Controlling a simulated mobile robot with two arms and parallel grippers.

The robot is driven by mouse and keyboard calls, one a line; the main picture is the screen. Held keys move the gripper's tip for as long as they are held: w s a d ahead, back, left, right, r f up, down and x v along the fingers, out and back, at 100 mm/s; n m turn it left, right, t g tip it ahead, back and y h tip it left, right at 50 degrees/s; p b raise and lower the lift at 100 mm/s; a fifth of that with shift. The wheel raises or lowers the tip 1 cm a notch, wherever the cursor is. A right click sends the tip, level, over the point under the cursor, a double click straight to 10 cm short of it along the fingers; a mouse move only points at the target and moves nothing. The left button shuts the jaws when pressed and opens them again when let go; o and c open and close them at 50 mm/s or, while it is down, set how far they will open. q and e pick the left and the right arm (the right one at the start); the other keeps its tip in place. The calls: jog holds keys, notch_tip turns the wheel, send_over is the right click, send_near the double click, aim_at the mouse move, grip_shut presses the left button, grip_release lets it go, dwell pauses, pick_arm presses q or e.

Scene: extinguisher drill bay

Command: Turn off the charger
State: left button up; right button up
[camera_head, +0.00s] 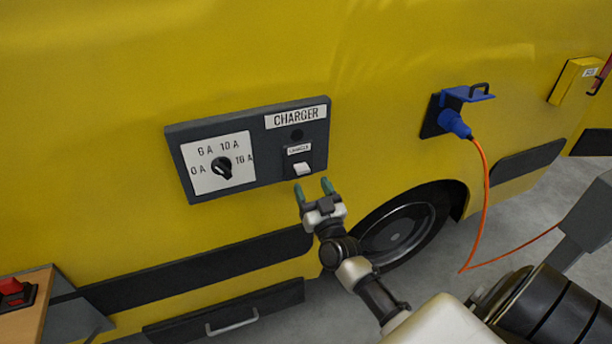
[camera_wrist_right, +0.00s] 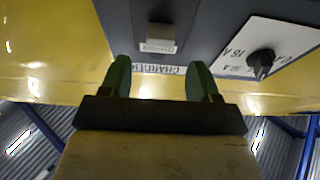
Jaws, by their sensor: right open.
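The charger panel (camera_head: 258,189) is a dark grey plate on the yellow vehicle side. It carries a white rocker switch (camera_head: 303,169) under a small label, below a dark round lamp (camera_head: 297,135). To the left is a black rotary knob (camera_head: 222,168) on a white dial marked 0 A to 16 A. My right gripper (camera_head: 313,190) is open and empty, with green fingertips just below the rocker. In the right wrist view the rocker (camera_wrist_right: 161,38) lies ahead, between and beyond the fingertips (camera_wrist_right: 160,78); the knob (camera_wrist_right: 261,62) is to the right. My left gripper is not in view.
A blue plug (camera_head: 455,124) sits in a socket on the right, with an orange cable (camera_head: 484,195) hanging to the floor. A wheel (camera_head: 400,230) is below. A wooden surface with a red switch (camera_head: 12,288) is at lower left.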

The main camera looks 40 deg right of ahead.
jog(key=shift+b+v, duration=0.3)
jog(key=shift+v, duration=2.1)
jog(key=s+a+f+n+g+y, duration=0.1)
jog(key=s+a+f+g+y, duration=0.15)
jog(key=f, duration=0.85)
jog(key=s+a+f+n+g+y, duration=0.15)
jog(key=s+f+g, duration=0.25)
jog(key=f, duration=0.6)
jog(key=s+a+f+n+g+y, duration=0.1)
jog(key=s+a+f+g, duration=0.25)
jog(key=f, duration=0.75)
jog(key=s+a+f+g, duration=0.1)
jog(key=s+f+g, duration=0.2)
jog(key=s+f, duration=0.3)
jog(key=s+a+f+n+g, duration=0.1)
jog(key=s+f+g, duration=0.2)
jog(key=s, duration=1.1)
jog(key=s+a+f+g, duration=0.1)
jog(key=s+f+g, duration=0.3)
jog(key=s+f, duration=0.4)
jog(key=s, duration=0.3)
jog(key=shift+a+f, duration=0.35)
jog(key=shift+f, duration=0.05)
jog(key=shift+n, duration=0.25)
